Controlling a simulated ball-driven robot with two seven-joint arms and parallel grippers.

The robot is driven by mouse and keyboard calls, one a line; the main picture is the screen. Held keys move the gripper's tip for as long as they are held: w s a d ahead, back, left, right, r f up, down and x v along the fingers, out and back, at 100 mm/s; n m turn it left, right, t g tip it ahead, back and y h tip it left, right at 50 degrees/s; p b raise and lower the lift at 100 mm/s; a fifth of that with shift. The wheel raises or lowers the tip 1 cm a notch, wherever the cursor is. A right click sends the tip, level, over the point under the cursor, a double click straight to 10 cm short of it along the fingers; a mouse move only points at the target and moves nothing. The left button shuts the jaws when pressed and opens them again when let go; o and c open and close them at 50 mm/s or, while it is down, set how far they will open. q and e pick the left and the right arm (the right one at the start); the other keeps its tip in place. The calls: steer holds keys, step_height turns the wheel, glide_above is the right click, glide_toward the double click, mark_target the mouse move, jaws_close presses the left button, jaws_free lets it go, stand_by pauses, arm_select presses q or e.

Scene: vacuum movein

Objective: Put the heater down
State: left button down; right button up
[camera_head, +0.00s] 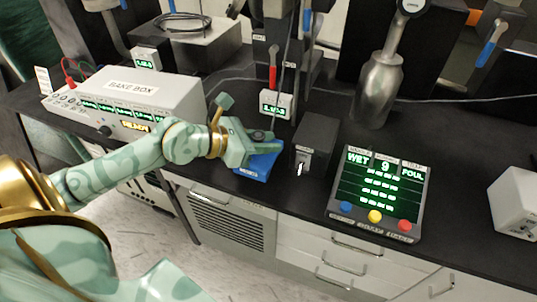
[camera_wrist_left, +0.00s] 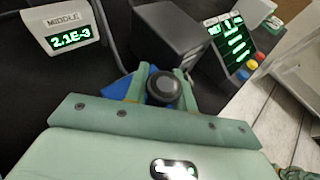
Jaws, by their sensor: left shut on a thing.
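My left gripper (camera_head: 258,140) is over the black bench, with its fingers closed on a dark round knob (camera_wrist_left: 163,87), seen end-on in the left wrist view. I take this knob as part of the heater. A blue block (camera_head: 258,163) is directly below the fingers at the bench's front edge. It also shows behind the knob in the left wrist view (camera_wrist_left: 135,82). The fingers hide part of both, and I cannot tell whether knob and block are one piece or whether the block touches the bench. My right gripper is not in view.
A dark grey box (camera_head: 316,138) stands close right of the blue block. A readout panel with coloured buttons (camera_head: 378,195) is further right. The white bake box (camera_head: 140,100) is left, and a small green display (camera_head: 276,105) is behind. Bare bench (camera_head: 445,185) lies far right.

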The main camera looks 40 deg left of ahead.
arm_select(q)
steer(key=shift+w+a+f, duration=0.15)
steer(key=shift+w+f, duration=0.1)
steer(key=shift+f, duration=0.1)
step_height(320, 180, down, 3)
steer(key=shift+w+f+b, duration=0.1)
steer(key=shift+f+b, duration=0.1)
steer(key=shift+b, duration=0.9)
steer(key=shift+r, duration=0.2)
steer(key=c, duration=1.1)
jaws_free()
steer(key=shift+f, duration=0.15)
steer(key=shift+c, duration=0.2)
